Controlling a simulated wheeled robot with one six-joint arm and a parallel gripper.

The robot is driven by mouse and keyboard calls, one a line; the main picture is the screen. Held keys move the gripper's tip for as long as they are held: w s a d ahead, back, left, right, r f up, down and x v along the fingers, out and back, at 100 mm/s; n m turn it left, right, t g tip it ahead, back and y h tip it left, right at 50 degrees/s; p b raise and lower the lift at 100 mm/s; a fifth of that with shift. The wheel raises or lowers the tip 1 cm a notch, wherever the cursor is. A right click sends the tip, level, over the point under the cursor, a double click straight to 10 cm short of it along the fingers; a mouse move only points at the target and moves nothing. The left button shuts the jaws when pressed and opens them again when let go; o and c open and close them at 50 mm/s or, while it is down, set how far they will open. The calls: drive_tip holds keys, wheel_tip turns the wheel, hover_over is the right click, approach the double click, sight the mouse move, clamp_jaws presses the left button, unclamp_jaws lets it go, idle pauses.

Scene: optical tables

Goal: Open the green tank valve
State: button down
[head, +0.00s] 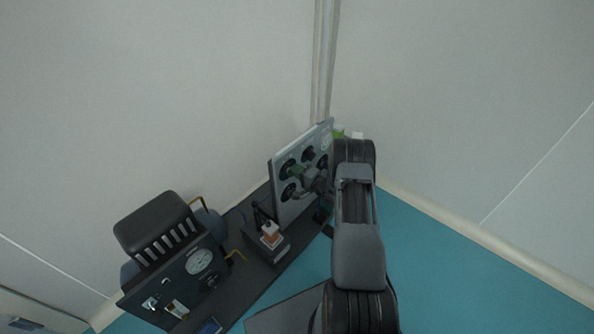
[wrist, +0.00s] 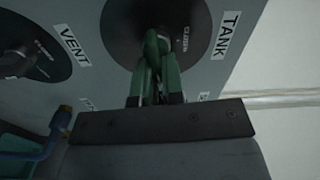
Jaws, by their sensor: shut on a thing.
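The green tank valve has a green handle (wrist: 155,48) in front of a round black dial (wrist: 185,25), beside the label TANK (wrist: 226,35). My gripper (wrist: 156,85) is at this handle in the wrist view and is shut on it, with its fingers reaching up from the dark mount. The fingers and mount hide the lower part of the handle. In the head view my gripper (head: 321,184) is at the face of the upright grey panel (head: 287,209), and my arm covers the panel's right side. How far the handle is turned is hard to tell.
A second black dial labelled VENT (wrist: 75,46) is to the left, and a blue pipe (wrist: 52,135) is at the lower left of the wrist view. In the head view a dark panel with a gauge (head: 201,262) and a small orange-and-white item (head: 271,234) stand nearby.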

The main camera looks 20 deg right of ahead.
drive_tip(key=shift+f+m, duration=0.1)
drive_tip(key=shift+m, duration=0.7)
drive_tip(key=c, duration=1.2)
unclamp_jaws()
drive_tip(key=shift+c, duration=0.2)
drive_tip(key=shift+s, duration=0.1)
drive_tip(key=p+v, duration=0.3)
drive_tip(key=v, duration=1)
drive_tip(key=shift+s+d, duration=0.15)
drive_tip(key=shift+s, duration=0.2)
